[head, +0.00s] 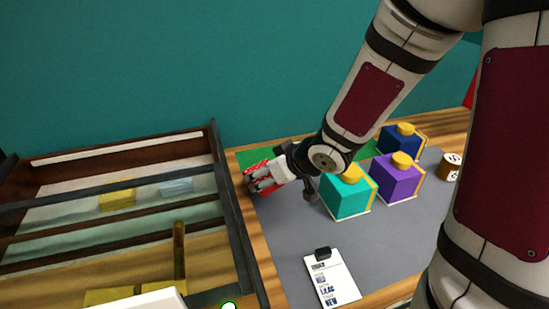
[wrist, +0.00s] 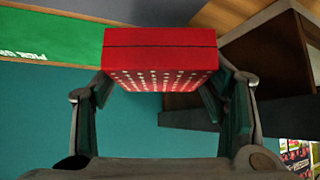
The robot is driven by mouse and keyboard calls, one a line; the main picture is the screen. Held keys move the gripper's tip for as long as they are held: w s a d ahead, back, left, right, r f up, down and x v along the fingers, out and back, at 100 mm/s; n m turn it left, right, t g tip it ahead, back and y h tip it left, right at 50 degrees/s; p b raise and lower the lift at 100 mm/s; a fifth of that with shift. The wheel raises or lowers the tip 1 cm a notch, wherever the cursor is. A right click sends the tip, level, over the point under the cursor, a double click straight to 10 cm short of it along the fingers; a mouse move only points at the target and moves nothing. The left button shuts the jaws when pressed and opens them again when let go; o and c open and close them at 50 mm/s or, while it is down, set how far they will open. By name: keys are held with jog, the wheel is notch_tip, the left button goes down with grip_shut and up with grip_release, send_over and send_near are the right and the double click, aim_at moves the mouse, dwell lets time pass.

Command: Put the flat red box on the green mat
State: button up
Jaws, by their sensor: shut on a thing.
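The flat red box (wrist: 160,50) with white dots is between the two fingers of my gripper (wrist: 162,84) in the wrist view. My gripper is shut on it. In the head view my gripper (head: 262,179) is at the table's left back edge, and only a bit of red shows between its fingers. The green mat (head: 254,156) lies along the back of the table, partly hidden by my arm. It also shows in the wrist view (wrist: 50,35), at upper left, with white lettering. I cannot tell how high the box is above the table.
A teal box (head: 346,198), a purple box (head: 396,182) and a blue box (head: 388,140), each with a yellow top, stand right of my gripper. A clipboard (head: 332,280) lies in front. A dark-framed glass case (head: 215,180) stands close on the left. The grey tabletop's middle is clear.

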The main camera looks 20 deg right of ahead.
jog(key=w+d, duration=0.1)
jog(key=w, duration=0.3)
jog(key=w+d+f, duration=0.1)
jog(key=w, duration=0.4)
jog(key=w+d+p, duration=0.1)
jog(key=w, duration=0.3)
jog(key=shift+w+f, duration=0.15)
jog(key=shift+f+b, duration=0.95)
jog(key=shift+f, duration=0.8)
jog(key=shift+f, duration=0.2)
jog(key=o, duration=1.3)
jog(key=shift+o, duration=0.3)
